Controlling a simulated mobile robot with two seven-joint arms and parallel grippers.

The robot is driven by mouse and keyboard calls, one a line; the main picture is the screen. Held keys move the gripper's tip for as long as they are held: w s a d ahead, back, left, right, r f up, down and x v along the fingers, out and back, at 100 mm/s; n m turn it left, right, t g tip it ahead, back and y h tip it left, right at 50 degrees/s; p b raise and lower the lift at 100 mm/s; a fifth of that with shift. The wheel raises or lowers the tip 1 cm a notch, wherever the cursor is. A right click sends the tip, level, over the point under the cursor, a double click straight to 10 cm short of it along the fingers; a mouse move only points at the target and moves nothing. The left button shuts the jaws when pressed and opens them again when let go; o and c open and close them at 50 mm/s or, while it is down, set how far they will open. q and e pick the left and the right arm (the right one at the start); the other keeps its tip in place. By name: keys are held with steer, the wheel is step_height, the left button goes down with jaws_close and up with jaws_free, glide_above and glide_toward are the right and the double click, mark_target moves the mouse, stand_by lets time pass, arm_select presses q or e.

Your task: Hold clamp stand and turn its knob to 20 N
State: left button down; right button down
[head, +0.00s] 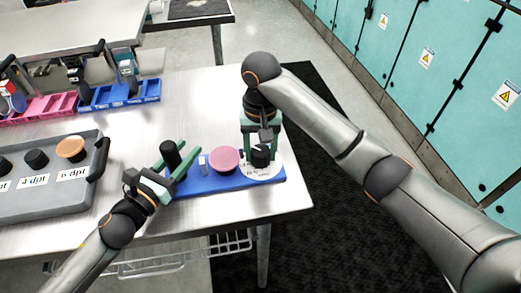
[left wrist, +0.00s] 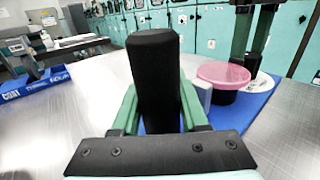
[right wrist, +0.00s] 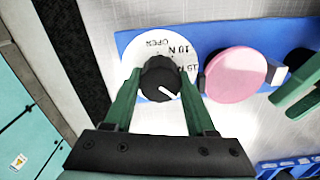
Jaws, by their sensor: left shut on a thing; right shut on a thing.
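The clamp stand has a blue base (head: 225,186) on the table, with a black upright post (head: 172,157) at its left end. A pink round pad (head: 224,160) sits near its middle. A black knob (head: 261,156) stands on a white dial (right wrist: 186,57) at the right end. My left gripper (head: 170,162) is shut on the black post, which also shows in the left wrist view (left wrist: 154,80). My right gripper (right wrist: 157,82) is shut on the knob from above. The knob's white pointer line shows; dial marks near "10 N" and "OPEN" show, others are partly hidden.
A grey tray (head: 45,200) with several black and orange-topped round parts stands to the left. Pink (head: 38,108) and blue bins (head: 120,93) are behind it. The table's right edge is close to the stand. Teal cabinets (head: 420,50) stand beyond the aisle.

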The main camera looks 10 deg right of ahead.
mark_target(261, 150)
stand_by(0.4)
steer(key=shift+c, duration=1.1)
jaws_free()
step_height(261, 150, up, 12)
arm_select(q)
steer(key=c, duration=0.8)
jaws_free()
steer(key=shift+r, duration=0.1)
arm_select(e)
steer(key=shift+r, duration=0.1)
